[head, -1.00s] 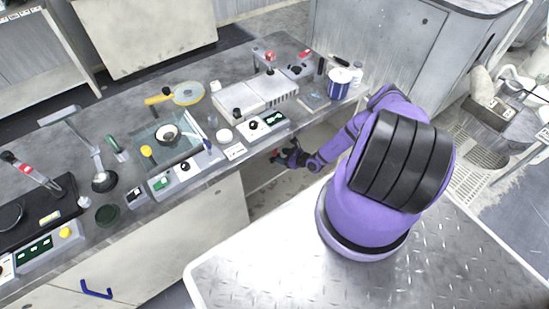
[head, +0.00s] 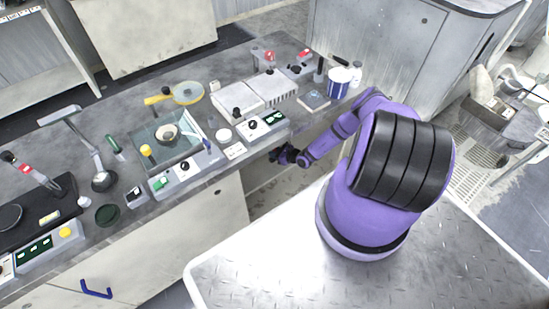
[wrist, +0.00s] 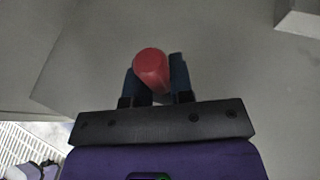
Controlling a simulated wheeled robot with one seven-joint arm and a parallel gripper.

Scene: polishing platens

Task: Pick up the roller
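A red rounded cylinder end (wrist: 151,66), which looks like the handle of the roller, stands between my two dark blue fingers in the wrist view. The rest of the roller is hidden. My gripper (wrist: 156,84) appears shut on it, with a finger close against each side. In the head view my gripper (head: 281,155) is just below the front edge of the bench, at the open bay, and the roller cannot be made out there.
The grey bench (head: 222,88) runs just above and behind my gripper, crowded with instruments. A control box (head: 262,126) and a white round lid (head: 224,135) sit near its front edge. A blue-and-white tub (head: 338,83) stands near my arm. The open bay (head: 265,180) lies below.

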